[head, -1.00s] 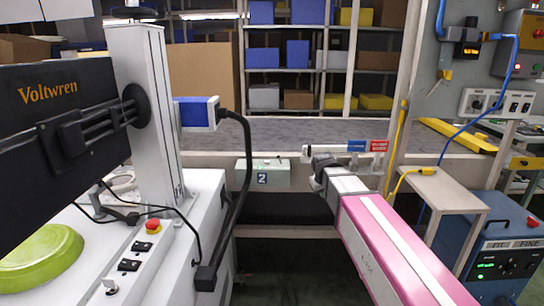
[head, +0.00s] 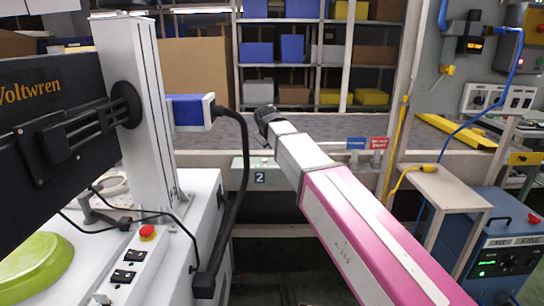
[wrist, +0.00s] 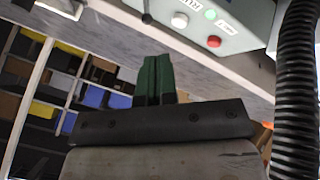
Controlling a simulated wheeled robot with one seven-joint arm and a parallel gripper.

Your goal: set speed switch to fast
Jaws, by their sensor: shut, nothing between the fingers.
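No switch in view can be read as the speed switch. A grey-green control box (head: 255,172) marked "2" is on the front of the conveyor in the head view, partly behind my arm. In the wrist view a grey-green control box (wrist: 240,22) shows at top right, with a white button (wrist: 180,20), a red button (wrist: 214,42) and a green light (wrist: 210,14). My gripper (wrist: 157,62) has green fingers pressed together and empty, apart from the box in the picture. In the head view my gripper is not clearly visible beyond the dark arm end.
A white machine (head: 185,265) with a red stop button and black switches stands at left; a green pan (head: 35,268) lies on it. A black hose (head: 243,185) hangs beside the control box. A blue cabinet (head: 500,240) and a small side table (head: 440,188) stand at right.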

